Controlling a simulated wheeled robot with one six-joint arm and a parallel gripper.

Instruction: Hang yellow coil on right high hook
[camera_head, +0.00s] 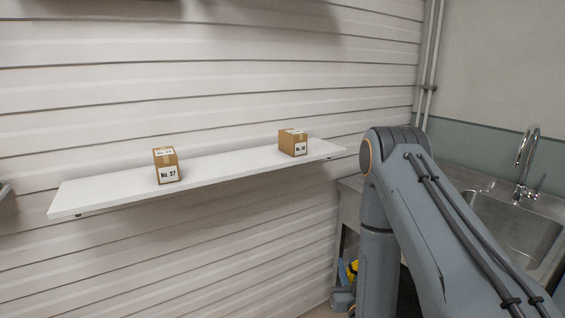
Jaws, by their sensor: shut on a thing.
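My grey arm crosses the right side of the view, and its lower link runs down out of the bottom edge. My gripper's fingers do not show. A small yellow patch (352,268) shows low beside my arm, next to a blue-grey shape. It is mostly hidden, and I cannot tell whether it is the yellow coil. No hook shows in this view.
A white shelf (225,168) runs along the slatted wall. It carries a box marked No. 27 (167,166) and a second small box (292,143). A steel sink (515,232) with a tap (527,160) is at the right, partly behind my arm.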

